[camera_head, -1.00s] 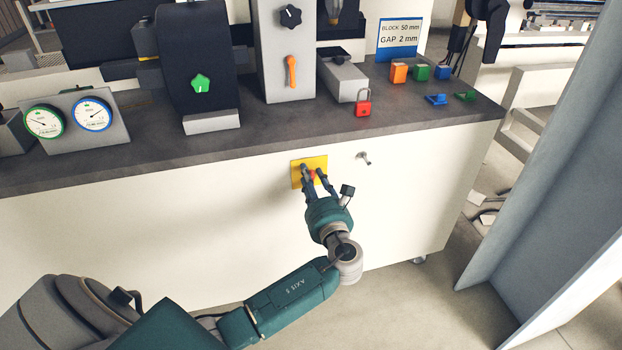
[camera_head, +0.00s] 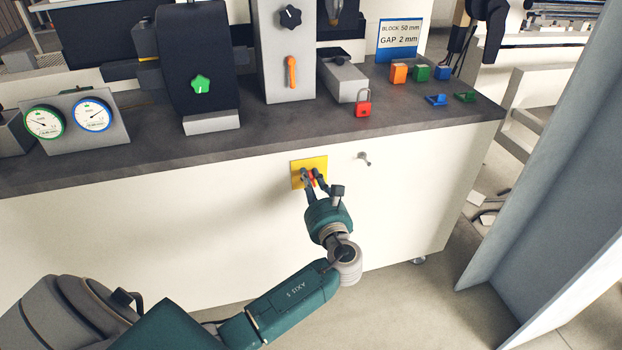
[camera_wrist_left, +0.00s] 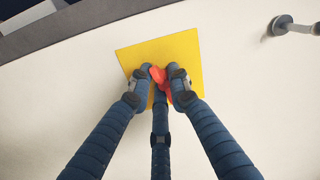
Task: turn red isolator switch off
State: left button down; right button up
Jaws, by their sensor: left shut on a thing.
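The red isolator switch (camera_head: 313,175) sits on a yellow square plate (camera_head: 321,163) on the white front of the bench. In the left wrist view, the red handle (camera_wrist_left: 158,75) shows between my fingers, tilted, in front of the yellow plate (camera_wrist_left: 182,50). My left gripper (camera_head: 311,178) is shut on the handle, with fingers on both sides of it and a third finger below; it also shows in the left wrist view (camera_wrist_left: 160,82). The fingers hide part of the handle and the switch body. My right gripper is not in view.
A small metal peg (camera_head: 364,158) sticks out of the bench front right of the plate; it also shows in the wrist view (camera_wrist_left: 290,26). A red padlock (camera_head: 363,107) stands on the dark bench top (camera_head: 270,128) above. A grey panel (camera_head: 560,190) stands at the right.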

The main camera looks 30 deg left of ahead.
pick_arm(q)
jog(key=shift+f+n, duration=0.2)
jog(key=shift+n, duration=0.7)
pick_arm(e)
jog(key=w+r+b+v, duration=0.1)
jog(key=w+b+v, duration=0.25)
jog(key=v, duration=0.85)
pick_arm(q)
jog(key=shift+f+n+b, duration=0.15)
jog(key=shift+n+b, duration=0.55)
jog(key=shift+n, duration=1.45)
jog(key=shift+f+n+b, duration=0.2)
jog(key=shift+n+b, duration=0.55)
jog(key=shift+n, duration=1.45)
jog(key=shift+f+n+b, duration=0.15)
jog(key=shift+n+b, duration=0.55)
jog(key=shift+n, duration=1.45)
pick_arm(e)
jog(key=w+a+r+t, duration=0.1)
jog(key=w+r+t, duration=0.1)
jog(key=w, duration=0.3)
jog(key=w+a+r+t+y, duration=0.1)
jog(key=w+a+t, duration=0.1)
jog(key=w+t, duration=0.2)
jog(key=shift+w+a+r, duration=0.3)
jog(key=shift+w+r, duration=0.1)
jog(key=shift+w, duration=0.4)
